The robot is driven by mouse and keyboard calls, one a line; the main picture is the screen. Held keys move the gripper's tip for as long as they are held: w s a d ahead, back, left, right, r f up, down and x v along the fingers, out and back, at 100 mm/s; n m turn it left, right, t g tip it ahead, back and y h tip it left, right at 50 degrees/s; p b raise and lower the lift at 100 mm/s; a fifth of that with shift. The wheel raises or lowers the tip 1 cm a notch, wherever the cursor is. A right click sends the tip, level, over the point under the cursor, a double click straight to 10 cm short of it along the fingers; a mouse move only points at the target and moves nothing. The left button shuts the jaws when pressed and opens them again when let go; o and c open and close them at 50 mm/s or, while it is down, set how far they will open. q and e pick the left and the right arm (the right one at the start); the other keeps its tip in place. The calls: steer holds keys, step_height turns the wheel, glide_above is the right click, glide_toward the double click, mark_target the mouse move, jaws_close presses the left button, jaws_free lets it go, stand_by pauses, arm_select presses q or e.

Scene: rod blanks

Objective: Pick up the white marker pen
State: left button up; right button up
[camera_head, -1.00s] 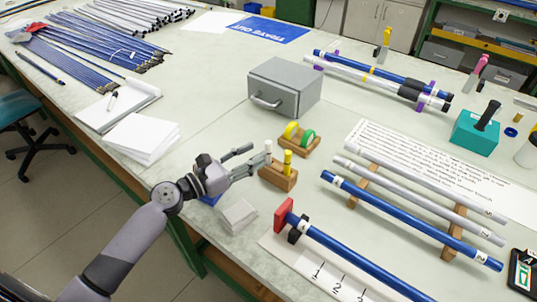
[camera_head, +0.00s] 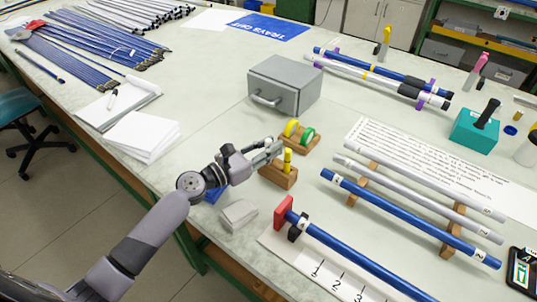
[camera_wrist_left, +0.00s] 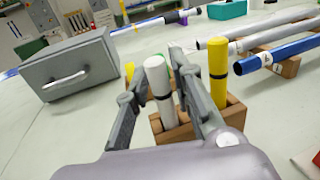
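The white marker pen (camera_wrist_left: 157,76) stands upright in a small wooden holder (camera_wrist_left: 232,115), beside a yellow marker (camera_wrist_left: 218,70). My left gripper (camera_wrist_left: 158,72) is open, with one finger on each side of the white pen. I cannot see clear contact with either finger. In the head view my left gripper (camera_head: 268,150) is at the wooden holder (camera_head: 277,176) and hides most of the white pen. The yellow marker (camera_head: 287,160) shows just to the right of it. My right gripper is in neither view.
A grey metal box (camera_head: 285,86) stands behind the holder. A second wooden holder (camera_head: 299,143) with yellow and green rings is close behind. A white stack (camera_head: 238,214) and a red stop block (camera_head: 283,213) are in front. Blue and white rods lie to the right.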

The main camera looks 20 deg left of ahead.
arm_select(q)
jaws_close()
